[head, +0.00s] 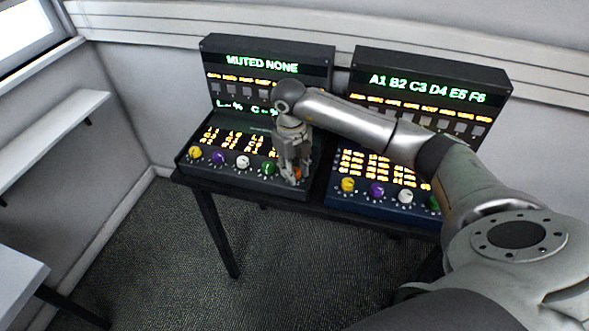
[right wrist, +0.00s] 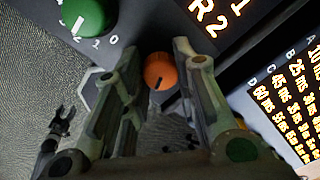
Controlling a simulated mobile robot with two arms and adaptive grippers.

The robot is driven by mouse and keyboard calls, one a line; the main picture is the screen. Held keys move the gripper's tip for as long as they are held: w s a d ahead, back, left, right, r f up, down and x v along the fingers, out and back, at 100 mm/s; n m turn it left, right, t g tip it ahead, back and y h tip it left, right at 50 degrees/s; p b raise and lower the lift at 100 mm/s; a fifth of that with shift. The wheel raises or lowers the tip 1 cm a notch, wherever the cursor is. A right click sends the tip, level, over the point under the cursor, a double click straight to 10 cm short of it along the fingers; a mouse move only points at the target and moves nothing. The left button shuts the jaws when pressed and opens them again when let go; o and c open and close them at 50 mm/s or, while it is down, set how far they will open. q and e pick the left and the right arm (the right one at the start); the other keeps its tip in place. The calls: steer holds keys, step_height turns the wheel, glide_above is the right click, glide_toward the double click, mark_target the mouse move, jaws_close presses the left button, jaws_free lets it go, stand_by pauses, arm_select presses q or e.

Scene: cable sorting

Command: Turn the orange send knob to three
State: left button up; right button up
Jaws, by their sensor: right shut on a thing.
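The orange knob (head: 297,173) is at the right end of the knob row on the left console (head: 187,172). My right gripper (head: 291,178) reaches down over it from above. In the right wrist view, its two fingers flank the orange knob (right wrist: 160,70), and it is shut on it. A dark line on the knob points toward the bottom of that picture. The scale numbers around this knob cannot be read. A small dark claw, which looks like my left gripper (right wrist: 60,124), shows at the left of the right wrist view; its jaw state is unclear.
The green knob (head: 268,168) sits close to the gripper's left, followed by white, purple and yellow knobs. The right console (head: 348,202) has similar knobs, partly hidden by my right arm. The left display (head: 262,65) reads "MUTED NONE". The floor in front is clear.

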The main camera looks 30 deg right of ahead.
steer(key=shift+m, duration=0.3)
steer(key=o, duration=1.1)
steer(key=shift+c, duration=0.2)
